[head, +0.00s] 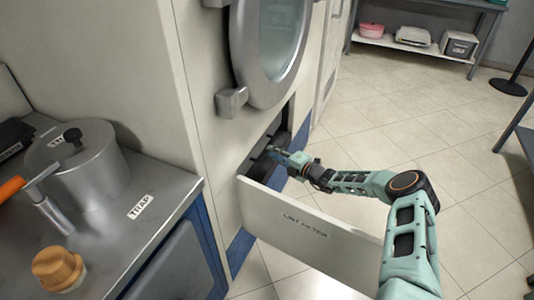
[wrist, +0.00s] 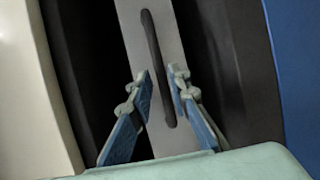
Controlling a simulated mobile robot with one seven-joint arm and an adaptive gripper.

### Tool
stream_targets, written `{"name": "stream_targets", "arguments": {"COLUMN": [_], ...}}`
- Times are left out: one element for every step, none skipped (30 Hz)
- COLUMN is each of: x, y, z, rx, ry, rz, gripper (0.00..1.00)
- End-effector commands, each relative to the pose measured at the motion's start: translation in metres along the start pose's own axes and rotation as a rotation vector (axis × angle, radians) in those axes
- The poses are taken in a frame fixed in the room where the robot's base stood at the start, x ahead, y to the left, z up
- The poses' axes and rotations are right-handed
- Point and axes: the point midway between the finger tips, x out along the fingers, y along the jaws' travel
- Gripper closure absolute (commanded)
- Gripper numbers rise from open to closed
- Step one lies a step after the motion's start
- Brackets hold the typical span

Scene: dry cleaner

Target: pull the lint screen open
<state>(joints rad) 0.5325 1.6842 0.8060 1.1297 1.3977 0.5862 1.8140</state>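The lint compartment of the machine stands open low on its front. Its pale panel (head: 340,245), with a label that seems to read lint filter, is swung down. Inside is a dark recess with a dark part (head: 262,160) that seems to be the lint screen's front. In the wrist view a grey strip (wrist: 137,20) carries a long dark slot or bar (wrist: 152,45). My gripper (head: 281,154) reaches over the panel into the opening. In the wrist view its blue-padded fingers (wrist: 161,92) are apart, one on each side of the dark bar, with a gap between them. Contact cannot be made out.
The round door (head: 270,40) is above the opening. The tiled floor (head: 410,130) at right is clear.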

Motion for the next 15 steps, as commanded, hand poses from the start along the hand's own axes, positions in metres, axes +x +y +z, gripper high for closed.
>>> {"name": "stream_targets", "arguments": {"x": [0.011,0.015,0.021,0.024,0.027,0.031,0.033,0.035,0.037,0.038,0.039,0.04,0.041,0.041,0.041], "y": [-0.003,-0.003,-0.003,-0.003,-0.003,-0.003,-0.002,-0.002,-0.002,-0.001,-0.001,-0.001,-0.001,-0.001,0.0], "z": [-0.002,-0.001,-0.001,-0.001,-0.001,-0.001,-0.001,-0.001,-0.001,0.0,-0.001,-0.001,-0.001,-0.001,-0.001], "rx": [-0.002,-0.002,-0.003,-0.002,-0.002,-0.003,-0.002,-0.002,-0.002,-0.002,-0.002,-0.002,-0.002,-0.001,-0.001], "ry": [0.002,0.001,0.002,0.001,0.001,0.001,0.001,0.001,0.001,0.001,0.001,0.001,0.001,0.001,0.001], "rz": [0.001,0.001,0.001,0.0,0.0,0.0,0.0,-0.001,-0.001,-0.001,-0.001,-0.001,-0.001,-0.001,-0.001], "gripper": [0.83,0.83,0.83,0.83,0.83,0.83,0.83,0.83,0.83,0.83,0.83,0.83,0.83,0.83,0.83]}}
